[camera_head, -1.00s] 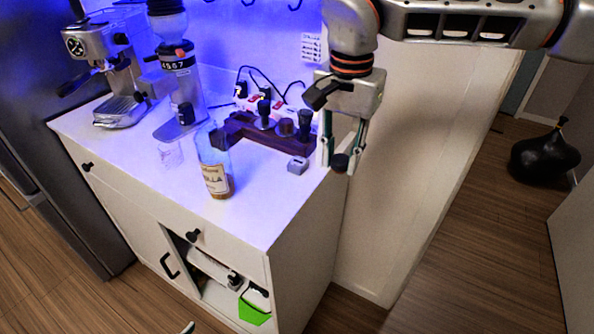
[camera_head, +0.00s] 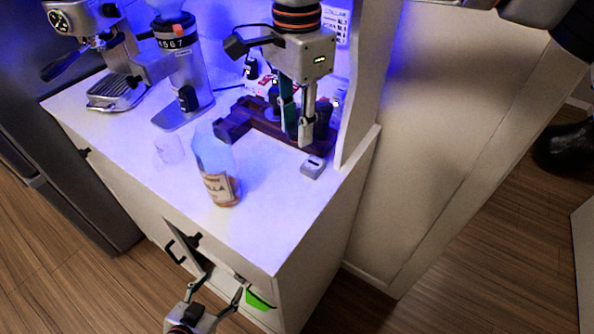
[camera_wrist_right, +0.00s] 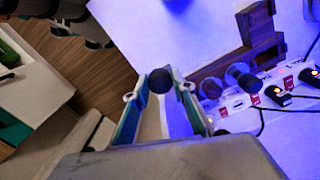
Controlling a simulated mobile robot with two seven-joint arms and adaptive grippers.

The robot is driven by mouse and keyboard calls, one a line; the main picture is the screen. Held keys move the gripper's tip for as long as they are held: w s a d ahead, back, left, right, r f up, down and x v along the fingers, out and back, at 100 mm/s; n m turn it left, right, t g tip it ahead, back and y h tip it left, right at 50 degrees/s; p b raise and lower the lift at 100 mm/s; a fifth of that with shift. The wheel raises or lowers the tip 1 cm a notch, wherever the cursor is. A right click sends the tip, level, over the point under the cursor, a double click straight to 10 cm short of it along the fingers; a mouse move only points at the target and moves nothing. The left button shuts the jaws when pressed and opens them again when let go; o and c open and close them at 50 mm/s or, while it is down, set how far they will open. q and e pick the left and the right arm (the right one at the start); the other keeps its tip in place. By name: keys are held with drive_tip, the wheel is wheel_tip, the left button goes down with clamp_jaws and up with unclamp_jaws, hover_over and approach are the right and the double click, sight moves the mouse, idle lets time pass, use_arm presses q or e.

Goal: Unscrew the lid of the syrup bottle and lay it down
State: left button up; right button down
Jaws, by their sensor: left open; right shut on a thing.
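The syrup bottle (camera_head: 215,172), clear with a pale label and some amber syrup low inside, stands upright on the white counter. I see no lid on its neck. My right gripper (camera_head: 305,138) is shut on the dark round lid (camera_wrist_right: 160,80), seen between its fingertips in the right wrist view. In the head view it hangs right of the bottle, in front of the wooden stand, and the lid cannot be made out there. My left gripper (camera_head: 219,282) is open and empty, low in front of the cabinet, below the bottle.
The dark wooden stand (camera_head: 236,118) with tamping tools is behind and right of the bottle. A small grey box (camera_head: 313,167) sits near the counter's right edge. A clear glass (camera_head: 168,148), grinder (camera_head: 184,85) and espresso machine (camera_head: 98,50) are left. The front counter is clear.

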sight(297, 184)
wheel_tip(297, 184, down, 13)
drive_tip(key=shift+w+r, duration=0.1)
drive_tip(key=shift+r, duration=0.05)
idle(0.4)
drive_tip(key=shift+f, duration=0.2)
drive_tip(key=c, duration=1.7)
unclamp_jaws()
drive_tip(key=shift+r, duration=0.1)
wheel_tip(297, 184, up, 12)
drive_tip(key=shift+r, duration=0.15)
